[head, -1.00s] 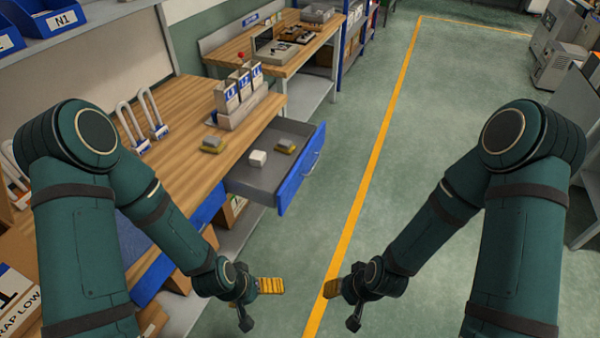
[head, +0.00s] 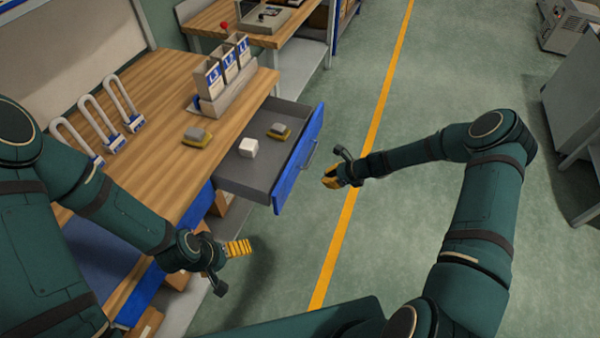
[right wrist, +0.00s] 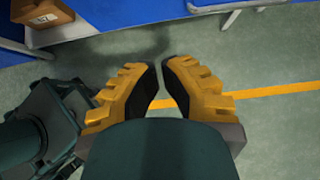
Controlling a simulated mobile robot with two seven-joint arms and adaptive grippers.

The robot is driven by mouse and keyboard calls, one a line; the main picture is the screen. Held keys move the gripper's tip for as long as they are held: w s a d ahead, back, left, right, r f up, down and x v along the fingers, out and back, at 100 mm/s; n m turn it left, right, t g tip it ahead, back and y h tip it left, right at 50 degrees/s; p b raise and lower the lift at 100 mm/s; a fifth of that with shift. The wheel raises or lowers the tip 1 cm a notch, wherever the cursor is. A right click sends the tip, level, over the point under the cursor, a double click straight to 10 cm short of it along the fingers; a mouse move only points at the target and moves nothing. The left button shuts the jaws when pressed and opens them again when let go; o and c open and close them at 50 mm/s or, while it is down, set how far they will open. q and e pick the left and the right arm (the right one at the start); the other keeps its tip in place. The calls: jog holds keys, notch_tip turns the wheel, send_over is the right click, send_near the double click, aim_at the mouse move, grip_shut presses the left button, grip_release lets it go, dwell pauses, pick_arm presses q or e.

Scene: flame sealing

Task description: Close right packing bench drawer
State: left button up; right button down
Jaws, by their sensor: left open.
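The right packing bench drawer (head: 229,185) stands pulled out from the wooden bench, with a blue front (head: 297,165) and a grey bar handle (head: 309,154). A white block (head: 248,148) and a grey-and-yellow piece (head: 279,131) lie inside. My right gripper (head: 328,178) is just right of the drawer front, apart from it and empty. In the right wrist view its yellow fingers (right wrist: 160,75) lean together with a narrow gap between their dark pads. My left gripper (head: 252,246) is open and empty, in front of the bench, below the drawer in the picture.
The bench top (head: 160,90) holds a stand with labelled pockets (head: 228,85), several white loop-shaped items (head: 125,105) and another grey-and-yellow piece (head: 196,136). A second bench (head: 265,35) stands behind. Clear green floor with a yellow line (head: 362,165) lies to the right.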

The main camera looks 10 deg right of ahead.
aim_at(291, 183)
jog(key=x, duration=0.3)
jog(key=a+r+x, duration=0.1)
jog(key=x, duration=0.7)
jog(key=shift+w+a, duration=0.3)
jog(key=shift+a, duration=0.1)
pick_arm(q)
jog(key=shift+s+f, duration=0.1)
jog(key=shift+s, duration=0.1)
pick_arm(e)
jog(key=shift+w+a, duration=0.3)
jog(key=shift+a, duration=0.15)
pick_arm(q)
jog(key=shift+f, duration=0.1)
pick_arm(e)
jog(key=shift+a, duration=0.1)
